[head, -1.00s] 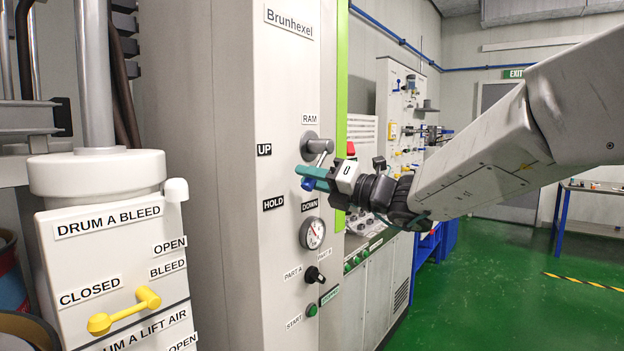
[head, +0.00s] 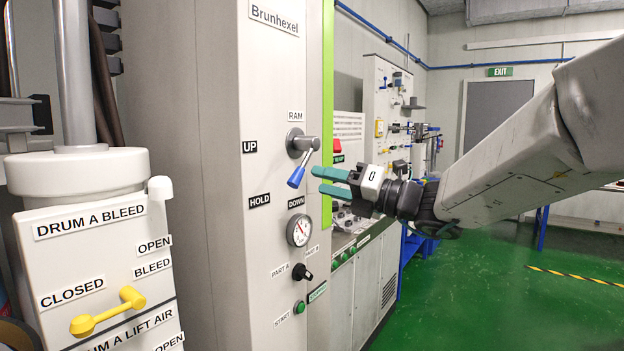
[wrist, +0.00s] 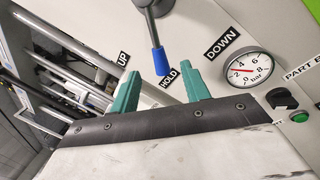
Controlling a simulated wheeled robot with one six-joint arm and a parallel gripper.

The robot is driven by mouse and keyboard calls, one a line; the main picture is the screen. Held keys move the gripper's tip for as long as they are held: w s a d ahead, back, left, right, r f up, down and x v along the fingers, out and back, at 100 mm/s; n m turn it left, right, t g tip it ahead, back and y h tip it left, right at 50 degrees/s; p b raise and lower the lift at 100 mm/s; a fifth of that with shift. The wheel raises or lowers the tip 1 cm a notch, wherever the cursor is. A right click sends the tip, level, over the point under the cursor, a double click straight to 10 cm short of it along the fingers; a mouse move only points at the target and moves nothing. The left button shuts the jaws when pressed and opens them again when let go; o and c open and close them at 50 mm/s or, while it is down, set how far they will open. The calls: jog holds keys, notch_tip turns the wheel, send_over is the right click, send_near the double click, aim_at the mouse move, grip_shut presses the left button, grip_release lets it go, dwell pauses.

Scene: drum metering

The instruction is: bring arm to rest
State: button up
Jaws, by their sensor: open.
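My gripper (head: 331,182) is open and empty, its teal fingers a short way right of the RAM lever (head: 300,166) in the head view. The lever is grey with a blue tip and hangs from a round hub on the Brunhexel cabinet (head: 210,200). Its blue tip points down and left, between the HOLD and DOWN labels. In the wrist view the gripper's two fingers (wrist: 160,92) stand apart, with the lever's blue tip (wrist: 160,62) beyond and between them, near the HOLD label. The fingers look clear of the lever.
A pressure gauge (head: 299,231), a black knob (head: 301,272) and a green button (head: 299,307) sit below the lever. A white drum valve block (head: 100,225) with a yellow handle (head: 108,312) stands at the left. The green floor (head: 480,300) at the right is open.

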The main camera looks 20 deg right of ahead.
jog(key=shift+s+d, duration=0.25)
dwell(0.3)
jog(key=s+a+f+n+g+h, duration=0.25)
jog(key=s+f+n+g, duration=0.35)
jog(key=n, duration=0.4)
jog(key=s+a+f+n+g+h, duration=0.1)
jog(key=s+a+f+n+g, duration=0.25)
jog(key=s+f+n, duration=0.55)
jog(key=s+d+f+n+g+h, duration=0.1)
jog(key=s+d+f+n+h, duration=0.1)
jog(key=s+d+n+h, duration=0.2)
jog(key=s+d+f+n+g+h, duration=0.2)
jog(key=s+n+h, duration=0.4)
jog(key=s+n, duration=0.4)
jog(key=d+f+n, duration=0.1)
jog(key=d+n, duration=0.1)
jog(key=n, duration=0.1)
jog(key=shift+d, duration=0.2)
